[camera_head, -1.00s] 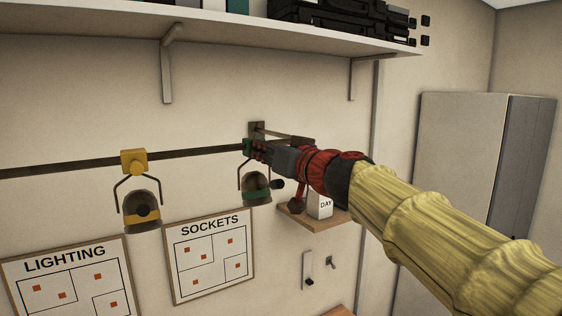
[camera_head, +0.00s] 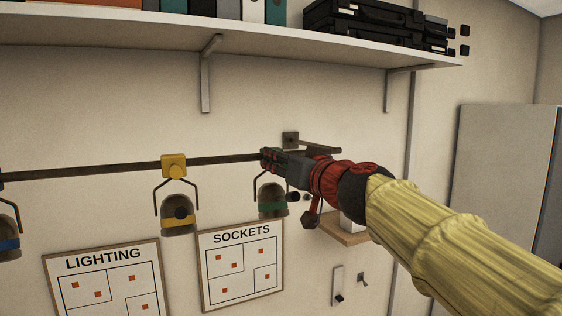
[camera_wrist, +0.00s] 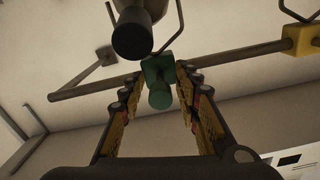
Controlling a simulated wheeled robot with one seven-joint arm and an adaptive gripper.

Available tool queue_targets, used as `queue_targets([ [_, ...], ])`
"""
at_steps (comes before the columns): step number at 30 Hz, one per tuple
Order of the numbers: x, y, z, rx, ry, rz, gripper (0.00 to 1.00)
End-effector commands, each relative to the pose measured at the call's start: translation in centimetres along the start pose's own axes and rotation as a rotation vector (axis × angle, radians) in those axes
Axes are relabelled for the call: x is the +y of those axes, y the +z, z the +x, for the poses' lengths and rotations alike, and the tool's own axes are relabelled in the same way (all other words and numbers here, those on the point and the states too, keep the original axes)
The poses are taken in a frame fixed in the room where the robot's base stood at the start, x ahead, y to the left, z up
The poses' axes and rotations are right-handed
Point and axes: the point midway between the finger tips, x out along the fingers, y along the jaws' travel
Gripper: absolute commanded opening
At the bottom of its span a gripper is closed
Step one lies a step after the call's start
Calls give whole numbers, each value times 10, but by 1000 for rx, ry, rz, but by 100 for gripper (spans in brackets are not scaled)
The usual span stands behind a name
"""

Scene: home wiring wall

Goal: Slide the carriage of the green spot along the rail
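The green spot (camera_head: 272,200) hangs under the dark wall rail (camera_head: 100,171). Its green carriage (camera_wrist: 157,69) is on the rail; in the head view my gripper mostly covers it. In the wrist view my gripper (camera_wrist: 160,82) is open, with one finger on each side of the carriage and its round green knob (camera_wrist: 160,99). The left finger is very close to the carriage; I cannot tell whether it touches. A gap shows on the right side. The spot's dark lamp body (camera_wrist: 133,34) shows above the carriage in the wrist view.
A yellow carriage (camera_head: 174,166) with its yellow-banded spot (camera_head: 178,217) sits left on the same rail, and a blue-banded spot (camera_head: 8,233) farther left. The rail between green and yellow is clear. A shelf (camera_head: 130,28) is above; a SOCKETS board (camera_head: 241,268) is below.

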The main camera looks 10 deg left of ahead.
Motion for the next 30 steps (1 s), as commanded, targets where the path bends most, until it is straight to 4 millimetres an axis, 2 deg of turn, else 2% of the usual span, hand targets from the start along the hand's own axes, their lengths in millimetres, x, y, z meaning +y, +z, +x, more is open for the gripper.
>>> queue_targets([
  [9, 0, 0, -1, 0, 0, 0, 35],
  [14, 0, -1, -12, 2, 0, -1, 35],
  [30, 0, -1, -101, 2, 1, -2, 35],
])
